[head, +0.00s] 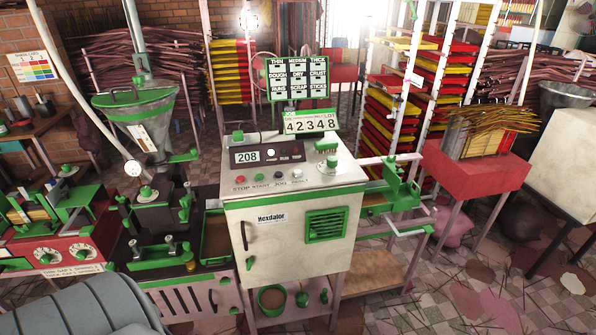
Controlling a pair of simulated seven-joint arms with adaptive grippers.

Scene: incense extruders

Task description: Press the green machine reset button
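The green and off-white machine (285,218) stands in the middle of the head view. Its sloped top panel carries a row of buttons with small labels beneath. From left to right they are a red button (240,180) over "STOP", a green button (260,178) over "START", a dark button (279,175) over "JOG" and a pale button (298,172) whose blurred label looks like "RESET". A black display (267,155) above them reads 208. Neither of my grippers is in view.
A counter (311,123) reading 42348 and a sign board (298,77) stand above the panel. A hopper (142,120) and red-green machinery (50,245) are left. A red stand (476,171) with incense sticks is right. A grey ribbed shape (85,308) fills the bottom left.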

